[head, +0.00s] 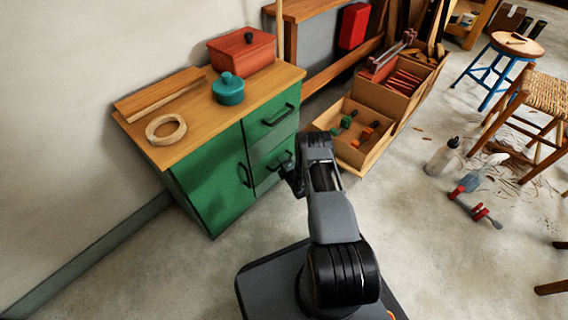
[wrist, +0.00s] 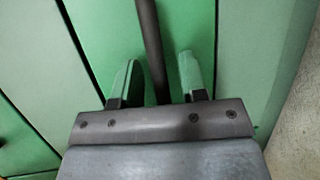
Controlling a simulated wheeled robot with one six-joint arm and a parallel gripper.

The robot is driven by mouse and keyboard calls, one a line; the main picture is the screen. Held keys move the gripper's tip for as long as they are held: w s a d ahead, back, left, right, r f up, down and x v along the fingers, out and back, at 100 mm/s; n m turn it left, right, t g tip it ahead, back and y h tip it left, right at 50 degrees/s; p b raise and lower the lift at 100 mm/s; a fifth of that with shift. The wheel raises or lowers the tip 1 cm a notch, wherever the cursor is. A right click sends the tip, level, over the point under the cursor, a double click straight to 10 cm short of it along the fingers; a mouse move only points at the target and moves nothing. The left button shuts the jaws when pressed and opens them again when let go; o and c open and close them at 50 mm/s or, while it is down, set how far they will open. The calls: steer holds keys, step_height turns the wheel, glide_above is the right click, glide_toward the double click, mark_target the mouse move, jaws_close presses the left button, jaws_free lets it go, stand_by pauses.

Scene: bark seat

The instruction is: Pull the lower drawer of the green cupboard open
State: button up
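The green cupboard (head: 210,178) stands against the wall, with a door on its left and two drawers on its right. The lower drawer (head: 264,171) looks flush with the front. Its dark bar handle (head: 280,160) is partly hidden by my gripper (head: 291,176) in the head view. In the wrist view the dark handle bar (wrist: 150,40) runs between the two fingers of my gripper (wrist: 162,78). The fingers stand apart, with a gap visible between the bar and the right finger. The green front (wrist: 108,40) lies close behind them.
The upper drawer has its own handle (head: 278,115), and the door handle (head: 245,175) is to the left. Wooden crates (head: 362,158) with tools stand right of the cupboard. A red box (head: 241,52) and teal pot (head: 228,89) sit on top.

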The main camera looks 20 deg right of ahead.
jaws_close()
steer(key=shift+s, duration=0.1)
stand_by(0.4)
